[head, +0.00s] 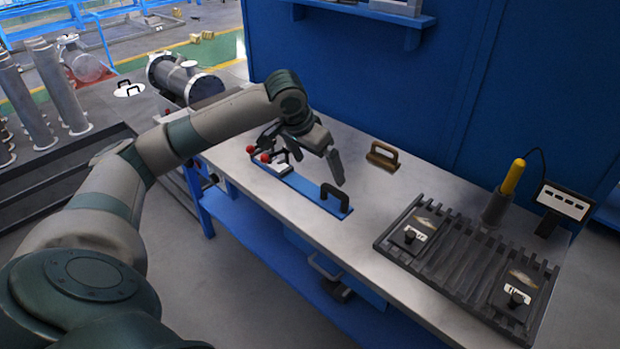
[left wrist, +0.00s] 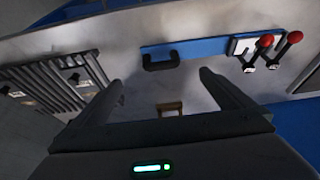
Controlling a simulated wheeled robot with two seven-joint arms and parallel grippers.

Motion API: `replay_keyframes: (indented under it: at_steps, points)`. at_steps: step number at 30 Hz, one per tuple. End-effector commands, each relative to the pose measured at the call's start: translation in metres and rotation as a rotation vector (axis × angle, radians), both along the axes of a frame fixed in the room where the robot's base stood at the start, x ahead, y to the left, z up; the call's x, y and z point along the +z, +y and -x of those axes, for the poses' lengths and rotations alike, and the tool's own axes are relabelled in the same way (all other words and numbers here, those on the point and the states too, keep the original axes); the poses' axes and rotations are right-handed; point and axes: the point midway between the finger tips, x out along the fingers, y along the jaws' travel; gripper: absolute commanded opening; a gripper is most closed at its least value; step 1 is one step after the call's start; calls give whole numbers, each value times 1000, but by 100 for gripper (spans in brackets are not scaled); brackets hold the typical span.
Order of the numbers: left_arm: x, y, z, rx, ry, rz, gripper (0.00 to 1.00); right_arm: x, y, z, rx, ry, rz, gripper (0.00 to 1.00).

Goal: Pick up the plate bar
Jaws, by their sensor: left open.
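A flat blue bar (head: 303,186) with a black handle (head: 336,198) lies along the front of the metal bench; I take it as the plate bar. Its left end meets a white plate with red-knobbed levers (head: 265,157). The left wrist view also shows the blue bar (left wrist: 200,48) and its black handle (left wrist: 161,64), past my fingertips. My left gripper (head: 318,170) is open and empty above the bench, with the blue bar beneath it. It also shows in the left wrist view (left wrist: 162,79), its fingers spread wide. My right gripper is in neither view.
A brown handle (head: 382,156) lies behind the bar and shows between my fingers (left wrist: 170,107). A dark slotted rack (head: 462,262) with black-knobbed plates fills the bench's right. A yellow-handled tool (head: 511,180) stands behind it. A blue wall (head: 400,90) closes the back.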

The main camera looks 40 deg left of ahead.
Motion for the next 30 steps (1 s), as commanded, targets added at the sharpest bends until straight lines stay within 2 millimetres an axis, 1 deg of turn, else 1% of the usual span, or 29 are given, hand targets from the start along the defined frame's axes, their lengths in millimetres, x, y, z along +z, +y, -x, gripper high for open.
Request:
replay_keyframes:
  at_steps: [11, 16, 23, 30]
  points:
    - [0, 0, 0, 1, 2, 0, 100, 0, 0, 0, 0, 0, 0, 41]
    - [-9, 0, -4, 1, 3, 1, 100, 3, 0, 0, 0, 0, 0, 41]
    - [-40, -1, -17, 1, 4, 1, 100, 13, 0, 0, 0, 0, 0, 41]
    - [-80, -3, -34, 1, 4, 1, 100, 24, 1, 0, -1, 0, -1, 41]
